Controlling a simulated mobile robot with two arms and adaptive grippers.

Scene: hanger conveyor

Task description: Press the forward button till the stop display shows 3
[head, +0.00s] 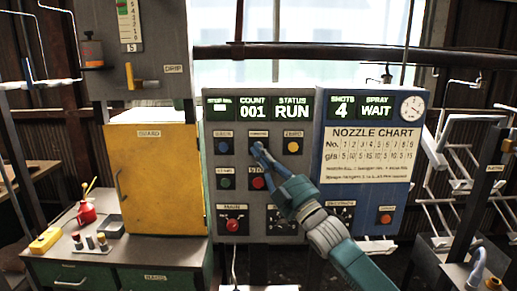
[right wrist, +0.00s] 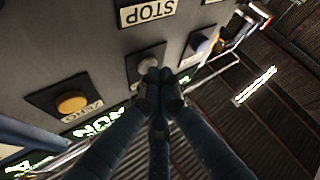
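The control panel (head: 274,205) stands ahead with green-lit displays on top. The small stop display (head: 221,107) at its top left shows a pale block; I cannot read a digit. The forward button, in the middle of the top button row, is hidden by my right gripper (head: 260,149) in the head view. In the right wrist view it is a pale round button (right wrist: 146,60) between the yellow and blue ones. My right gripper (right wrist: 160,78) is shut and empty, its fingertips at this button's edge; I cannot tell whether they touch it. My left gripper is not in view.
Around it are the blue back button (head: 223,146), yellow zero button (head: 293,147), green start button (head: 225,183) and red stop button (head: 257,183). A yellow guard cabinet (head: 158,185) stands at left. The count display (head: 254,111) reads 001; the status display (head: 292,111) reads RUN.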

